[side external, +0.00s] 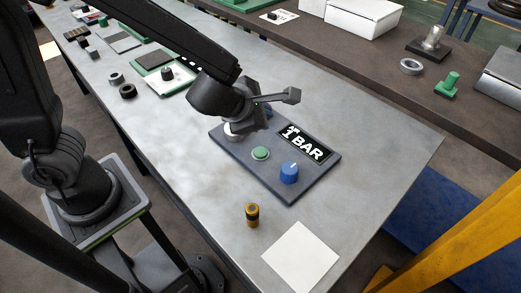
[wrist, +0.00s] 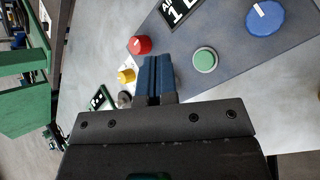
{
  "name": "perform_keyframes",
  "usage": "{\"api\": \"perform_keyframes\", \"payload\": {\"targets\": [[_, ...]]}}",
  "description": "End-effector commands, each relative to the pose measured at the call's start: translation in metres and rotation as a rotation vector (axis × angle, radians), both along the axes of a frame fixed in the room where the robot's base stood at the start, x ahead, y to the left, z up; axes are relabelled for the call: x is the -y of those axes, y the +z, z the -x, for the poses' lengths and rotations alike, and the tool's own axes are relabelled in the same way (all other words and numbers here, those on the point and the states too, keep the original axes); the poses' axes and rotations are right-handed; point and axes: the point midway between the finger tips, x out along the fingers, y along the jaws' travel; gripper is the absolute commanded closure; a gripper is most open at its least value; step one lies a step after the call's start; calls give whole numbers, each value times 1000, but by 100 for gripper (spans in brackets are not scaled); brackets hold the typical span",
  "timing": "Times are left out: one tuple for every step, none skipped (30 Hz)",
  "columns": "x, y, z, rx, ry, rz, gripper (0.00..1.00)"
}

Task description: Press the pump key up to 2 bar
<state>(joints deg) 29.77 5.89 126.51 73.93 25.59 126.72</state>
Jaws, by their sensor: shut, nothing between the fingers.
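A dark blue-grey control panel (side external: 290,196) lies on the grey bench. Its black display (side external: 305,143) reads "1 BAR"; part of the display (wrist: 183,10) also shows at the top of the wrist view. A round green key (side external: 261,153) sits below the display, and it also shows in the wrist view (wrist: 205,60). A blue knob (side external: 289,173) is to its right. My gripper (wrist: 156,75) is shut and empty, over the panel and to the left of the green key in the wrist view. In the side view the arm hides the panel's far left part and the fingertips are unclear.
In the wrist view a red knob (wrist: 139,45) and a yellow piece (wrist: 126,76) are close to the fingers. A brass-and-black cylinder (side external: 252,214) and a white sheet (side external: 300,257) are in front of the panel. The bench to the panel's right is clear.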

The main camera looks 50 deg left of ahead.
Motion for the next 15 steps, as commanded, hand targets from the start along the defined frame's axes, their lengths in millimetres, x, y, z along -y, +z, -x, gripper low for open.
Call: {"api": "perform_keyframes", "payload": {"targets": [[0, 0, 0, 0, 1, 1, 100], [0, 0, 0, 0, 1, 1, 100], [0, 0, 0, 0, 2, 2, 100], [0, 0, 0, -1, 3, 2, 100], [0, 0, 0, 0, 3, 1, 100], [0, -1, 0, 0, 3, 1, 100], [0, -2, 0, -1, 4, 1, 100], [0, -4, 0, -1, 4, 1, 100], [-1, -7, 1, -2, 4, -1, 100], [-1, -9, 1, -3, 4, -2, 100], [0, -12, 1, -4, 4, -2, 100], [0, -17, 1, -4, 3, -3, 100], [0, -21, 1, -5, 2, -3, 100], [0, -25, 1, -5, 2, -3, 100], [0, -30, 1, -4, 1, -2, 100]]}}
